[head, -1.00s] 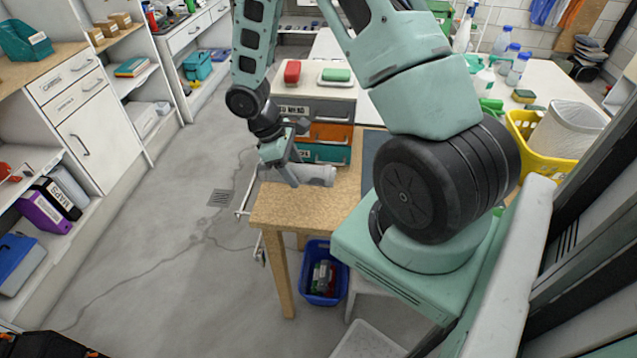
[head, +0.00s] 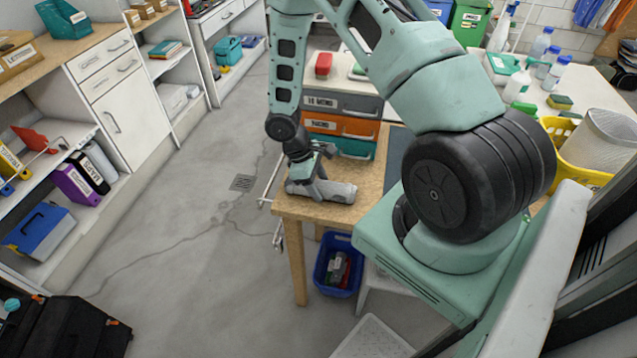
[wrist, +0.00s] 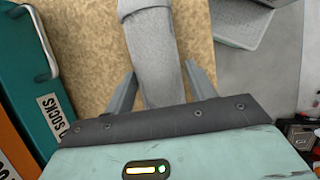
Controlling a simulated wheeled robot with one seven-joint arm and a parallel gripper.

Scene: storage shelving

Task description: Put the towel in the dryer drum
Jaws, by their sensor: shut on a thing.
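The towel is a grey rolled bundle (head: 338,191) at the front left corner of the wooden table in the head view. My gripper (head: 312,186) is shut on it near its left part. In the wrist view the towel (wrist: 155,50) runs upward between the two fingers of my gripper (wrist: 160,82), with the wooden tabletop behind it. I cannot tell whether the towel touches the tabletop or hangs just above it. I cannot make out a dryer drum in either view.
Labelled drawers, one of them teal (head: 353,146), stand behind the towel on the table (head: 300,208). A blue bin (head: 338,266) sits below the table. A black case (head: 75,325) is at lower left. Grey floor (head: 190,240) is open between table and left shelving.

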